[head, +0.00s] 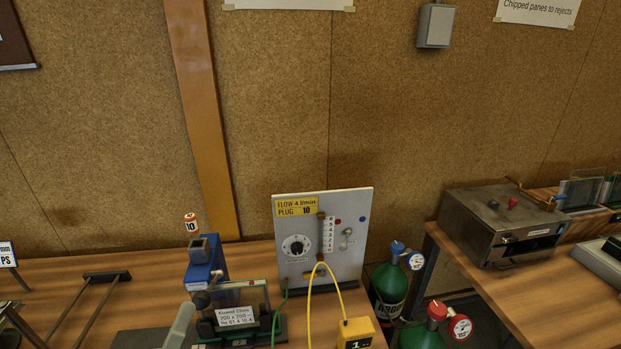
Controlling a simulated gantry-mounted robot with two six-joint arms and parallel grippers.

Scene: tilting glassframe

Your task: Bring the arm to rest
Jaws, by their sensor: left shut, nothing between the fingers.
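My left gripper (181,325) seems to be the pale grey shape at the bottom edge, left of centre; only a small part of it shows. It is shut and empty, just left of the labelled glass unit (257,294) on the wooden bench (150,265). I cannot tell whether it touches the unit or its stand. The rest of the arm is below the picture. My right gripper is out of the picture.
A blue holder (203,268) stands behind the glass unit, beside a grey flow panel (318,235) with green and yellow hoses. A yellow box (355,333) and gas bottles (388,290) are to the right. A rod rack (107,277) lies left. A metal box (500,225) sits on the right bench.

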